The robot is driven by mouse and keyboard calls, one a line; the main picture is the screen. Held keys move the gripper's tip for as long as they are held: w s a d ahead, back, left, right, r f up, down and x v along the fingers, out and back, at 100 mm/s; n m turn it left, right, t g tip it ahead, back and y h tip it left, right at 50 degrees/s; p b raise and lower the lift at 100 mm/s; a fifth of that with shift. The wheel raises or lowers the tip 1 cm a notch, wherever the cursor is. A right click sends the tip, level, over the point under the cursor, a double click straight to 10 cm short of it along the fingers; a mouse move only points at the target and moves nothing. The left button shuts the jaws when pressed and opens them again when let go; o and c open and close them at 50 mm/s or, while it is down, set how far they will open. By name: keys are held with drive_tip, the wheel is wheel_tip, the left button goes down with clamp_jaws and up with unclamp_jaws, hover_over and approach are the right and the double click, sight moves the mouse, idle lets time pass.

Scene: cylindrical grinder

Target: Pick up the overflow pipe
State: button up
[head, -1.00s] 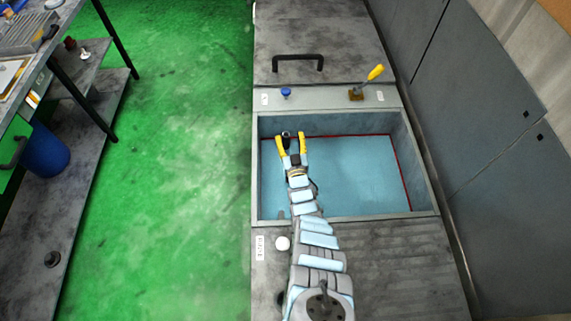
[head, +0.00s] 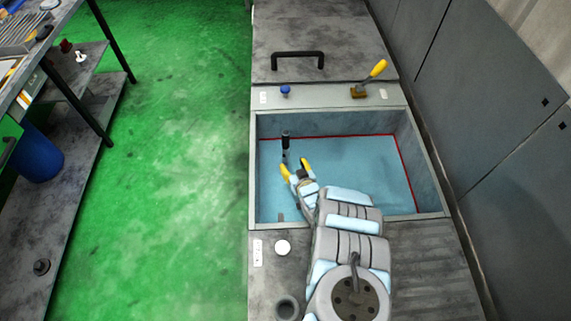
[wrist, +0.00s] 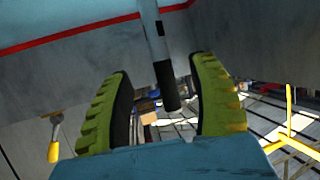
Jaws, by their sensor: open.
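The overflow pipe (head: 285,143) is a slim upright pipe with a black top, standing in the blue liquid near the left wall of the tank (head: 254,170). My gripper (head: 294,167) is open, with yellow fingers, just on the near side of the pipe in the head view. In the wrist view the pipe (wrist: 153,38) is grey with black bands, and its black end lies between the two open fingers (wrist: 160,75) in the picture. I cannot tell whether the pipe is inside the finger gap or beyond it. No contact shows.
The tank has raised grey walls around the pipe. A blue knob (head: 285,90) and a yellow-handled lever (head: 375,70) stand on the ledge behind it. A lid with a black handle (head: 298,56) lies farther back. A white round cap (head: 283,247) is in front.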

sight(287, 153)
drive_tip(key=shift+f+b+x, duration=0.2)
drive_tip(key=shift+b+x, duration=1.7)
drive_tip(key=shift+b, duration=0.1)
drive_tip(key=shift+w+a+f, duration=0.1)
drive_tip(key=shift+w+a, duration=0.1)
drive_tip(key=shift+w, duration=0.55)
drive_tip(key=shift+b+x, duration=0.6)
drive_tip(key=shift+x, duration=0.45)
drive_tip(key=shift+w+f, duration=0.1)
drive_tip(key=shift+w, duration=0.45)
drive_tip(key=shift+w+a+f+b, duration=0.1)
drive_tip(key=shift+w+f+b, duration=0.15)
drive_tip(key=shift+b, duration=0.35)
drive_tip(key=shift+w+a+f+b, duration=0.2)
drive_tip(key=shift+w+b, duration=0.35)
drive_tip(key=shift+w, duration=0.1)
clamp_jaws()
